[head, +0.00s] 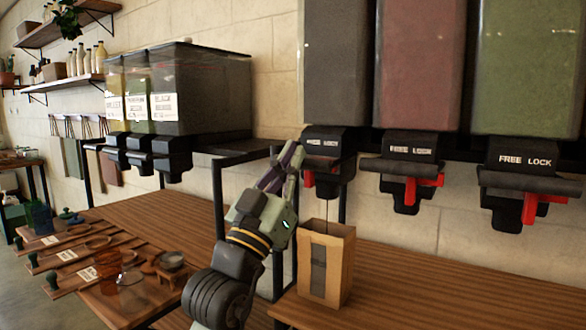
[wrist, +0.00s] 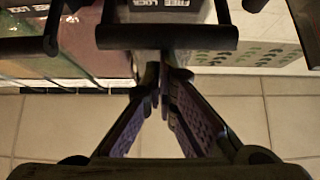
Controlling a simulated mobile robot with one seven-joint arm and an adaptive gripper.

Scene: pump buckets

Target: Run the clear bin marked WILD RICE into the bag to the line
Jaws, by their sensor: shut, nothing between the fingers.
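A tall clear bin of dark grain (head: 335,65) hangs left of two others; no WILD RICE label is readable. Its black dispenser (head: 328,145) reads FREE LOCK and has a red tab. My gripper (head: 289,157) is shut and empty, its tips close to the left side of this dispenser; contact cannot be told. The wrist view shows the shut fingers (wrist: 163,78) just below a dark bar (wrist: 167,37). The open brown paper bag (head: 341,265) stands upright below the dispenser. A thin dark vertical streak shows between spout and bag. The bag's front has a dark window strip; its line cannot be made out.
Bins of reddish (head: 420,65) and green (head: 528,65) contents hang at right, with similar dispensers. A clear bin group (head: 215,95) stands at left on a black frame. Wooden paddles and small bowls (head: 172,260) lie on the left counter. The counter right of the bag is clear.

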